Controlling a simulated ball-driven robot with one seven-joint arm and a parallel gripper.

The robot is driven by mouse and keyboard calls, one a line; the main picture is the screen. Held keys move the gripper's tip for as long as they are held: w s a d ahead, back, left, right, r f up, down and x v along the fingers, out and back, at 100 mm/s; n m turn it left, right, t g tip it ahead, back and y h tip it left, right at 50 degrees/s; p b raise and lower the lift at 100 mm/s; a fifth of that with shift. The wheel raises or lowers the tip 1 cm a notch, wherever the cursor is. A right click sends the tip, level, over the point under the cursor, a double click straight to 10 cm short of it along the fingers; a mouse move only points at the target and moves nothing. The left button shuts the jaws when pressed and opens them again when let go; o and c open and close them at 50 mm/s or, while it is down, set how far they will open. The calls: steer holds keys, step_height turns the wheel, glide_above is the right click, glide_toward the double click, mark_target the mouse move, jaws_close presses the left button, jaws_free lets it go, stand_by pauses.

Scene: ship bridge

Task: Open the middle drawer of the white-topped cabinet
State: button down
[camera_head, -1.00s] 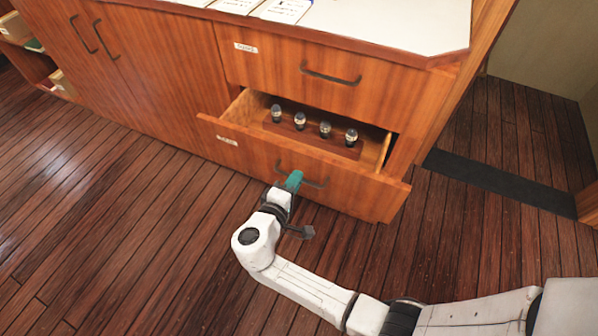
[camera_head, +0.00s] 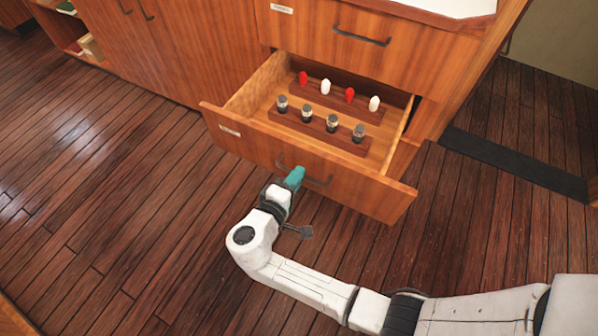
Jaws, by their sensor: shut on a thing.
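The white-topped cabinet (camera_head: 200,60) is brown wood, with a strip of its white top (camera_head: 455,7) at the upper edge. A drawer (camera_head: 370,191) below the upper drawer (camera_head: 410,62) stands well open. Its dark handle (camera_head: 318,181) is partly hidden by my gripper. My gripper (camera_head: 294,178), with teal fingers, is shut on this handle in front of the drawer. Inside the drawer, a front wooden rack (camera_head: 320,126) holds several dark-and-clear bulbs, and a rear rack (camera_head: 340,96) holds red and white bulbs.
The upper drawer is shut, with its handle (camera_head: 361,36) showing. Cabinet doors (camera_head: 140,50) to the left are shut. An open shelf (camera_head: 75,35) stands at far left. The plank floor (camera_head: 120,230) is clear in front. A dark strip (camera_head: 515,165) lies on the floor at right.

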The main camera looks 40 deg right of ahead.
steer(key=shift+s+a, duration=0.1)
steer(key=shift+a, duration=0.2)
steer(key=c, duration=1.2)
jaws_free()
steer(key=p+v, duration=0.1)
steer(key=v, duration=0.9)
steer(key=shift+s+a, duration=0.1)
steer(key=shift+a, duration=0.25)
